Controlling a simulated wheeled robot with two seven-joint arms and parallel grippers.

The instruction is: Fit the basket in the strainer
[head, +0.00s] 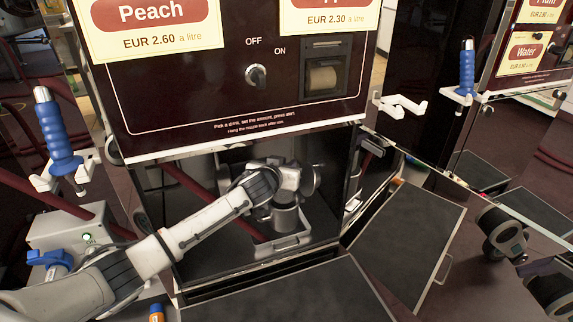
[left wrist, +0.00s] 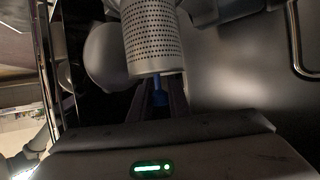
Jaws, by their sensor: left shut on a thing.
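The basket (left wrist: 153,40) is a pale grey perforated cylinder with a blue grip (left wrist: 157,92) at its near end. My left gripper (left wrist: 156,88) is shut on that grip in the left wrist view; the basket's far end leaves the top of the picture. In the head view my left arm reaches into the open lower cabinet. The left gripper there is small and dim, just above a grey cylinder (head: 285,219), which looks like the strainer. I cannot tell how far the basket is inside it. My right gripper does not show.
The grey cylinder stands over a pale tray (head: 291,243) in the cabinet. The maroon panel (head: 235,110) hangs above my arm. A dark open door panel (head: 405,240) lies to the right. Blue-handled nozzles hang at left (head: 58,130) and right (head: 467,70).

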